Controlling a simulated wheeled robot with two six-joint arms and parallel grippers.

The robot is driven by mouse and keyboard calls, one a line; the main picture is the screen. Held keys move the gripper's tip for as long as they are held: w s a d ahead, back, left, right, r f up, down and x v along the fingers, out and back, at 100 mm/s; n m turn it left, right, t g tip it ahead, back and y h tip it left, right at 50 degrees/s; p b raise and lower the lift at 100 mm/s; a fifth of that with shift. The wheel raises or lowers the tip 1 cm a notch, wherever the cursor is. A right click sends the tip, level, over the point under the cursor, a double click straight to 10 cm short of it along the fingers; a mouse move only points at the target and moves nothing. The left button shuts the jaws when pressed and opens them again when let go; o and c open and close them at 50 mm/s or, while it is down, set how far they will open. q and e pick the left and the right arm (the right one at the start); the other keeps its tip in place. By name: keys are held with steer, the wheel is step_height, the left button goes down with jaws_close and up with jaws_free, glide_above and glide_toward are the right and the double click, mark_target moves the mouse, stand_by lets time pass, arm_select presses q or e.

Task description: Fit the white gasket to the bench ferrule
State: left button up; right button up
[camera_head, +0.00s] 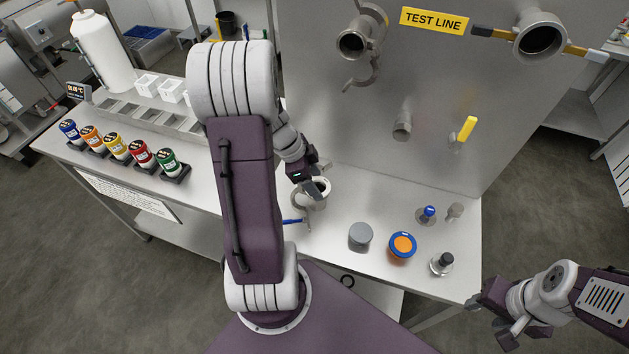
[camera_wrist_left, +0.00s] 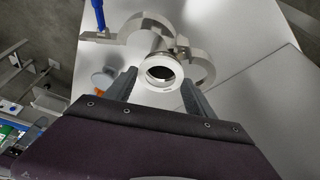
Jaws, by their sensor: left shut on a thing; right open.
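The white gasket (camera_wrist_left: 178,80) is a pale ring between the two fingertips of my left gripper (camera_head: 312,188). My left gripper is shut on it, and part of its rim also shows in the head view (camera_head: 325,184). The metal bench ferrule (camera_wrist_left: 157,57) is largely hidden behind the gasket. I cannot tell whether gasket and ferrule touch. A silver clamp with its jaws spread (camera_wrist_left: 125,36) lies around the ferrule. Its blue handle (camera_head: 292,221) points left in the head view. My right gripper (camera_head: 491,322) is open and empty, off the bench at lower right.
A grey cylinder (camera_head: 360,236), a blue-and-orange disc (camera_head: 403,246) and several small knobbed parts stand right of the ferrule. The upright panel (camera_head: 455,95) with pipe ports rises behind. Coloured jars (camera_head: 117,147) stand at left. The bench front near the grey cylinder is clear.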

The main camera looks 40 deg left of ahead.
arm_select(q)
steer(key=shift+f+b, duration=1)
steer(key=shift+b, duration=0.1)
steer(key=o, duration=1.4)
steer(key=shift+c, duration=0.2)
steer(key=shift+r+p, duration=1.95)
steer(key=shift+r, duration=1.2)
steer(key=shift+f, duration=0.1)
